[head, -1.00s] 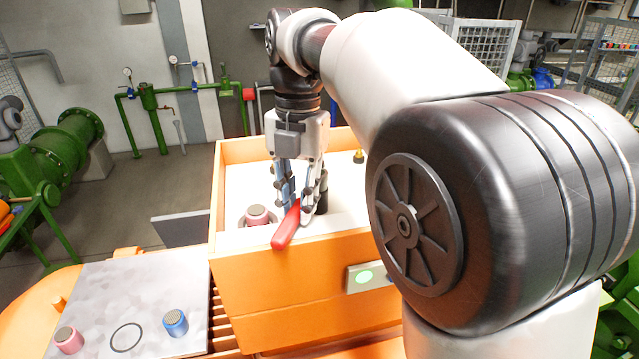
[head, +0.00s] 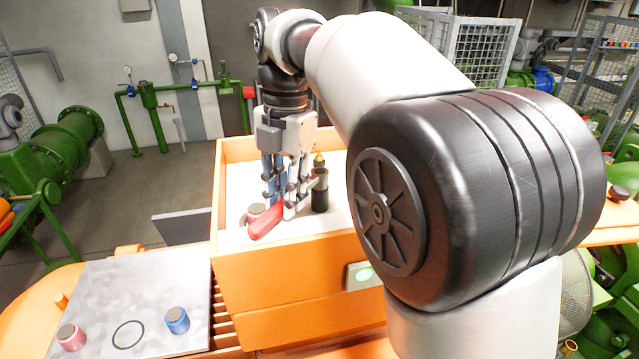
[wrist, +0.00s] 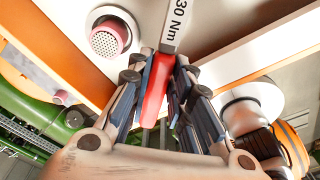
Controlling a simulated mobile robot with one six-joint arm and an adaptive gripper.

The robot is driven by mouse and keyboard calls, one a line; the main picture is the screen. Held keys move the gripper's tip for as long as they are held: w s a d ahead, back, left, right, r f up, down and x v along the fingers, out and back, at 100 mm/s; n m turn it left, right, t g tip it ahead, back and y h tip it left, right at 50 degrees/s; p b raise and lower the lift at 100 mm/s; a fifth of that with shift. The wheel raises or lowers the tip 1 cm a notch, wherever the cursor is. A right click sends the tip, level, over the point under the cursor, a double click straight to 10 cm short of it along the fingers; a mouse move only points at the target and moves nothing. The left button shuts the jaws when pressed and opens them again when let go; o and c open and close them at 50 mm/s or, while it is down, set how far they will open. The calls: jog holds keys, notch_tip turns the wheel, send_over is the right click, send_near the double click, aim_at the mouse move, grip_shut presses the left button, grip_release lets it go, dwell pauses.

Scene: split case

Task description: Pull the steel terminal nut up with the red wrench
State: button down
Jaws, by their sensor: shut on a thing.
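My gripper (head: 282,205) is shut on the red wrench (head: 265,223), low over the pale floor of the orange case. In the wrist view the red handle (wrist: 156,98) lies between the two fingers (wrist: 160,72), and its grey shaft marked "30 Nm" (wrist: 177,22) runs out of the top of the picture. The wrench's head is hidden in both views. I cannot make out the steel terminal nut. A black post (head: 320,190) with a brass-coloured tip near it stands just right of my gripper.
A pink cap (wrist: 106,38) sits in a round recess beside the wrench. The case's orange front wall (head: 290,285) stands close to the handle. Outside on a grey plate (head: 140,285) are another pink cap (head: 72,336) and a blue cap (head: 177,320). My arm covers the case's right part.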

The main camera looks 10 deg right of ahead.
jog(key=shift+w+a+m, duration=0.1)
jog(key=shift+w+m, duration=0.15)
jog(key=shift+m, duration=0.05)
jog(key=shift+s, duration=0.15)
jog(key=shift+r, duration=0.3)
dwell(0.9)
jog(key=shift+s, duration=0.1)
dwell(3.8)
dwell(1.1)
jog(key=shift+r, duration=2.25)
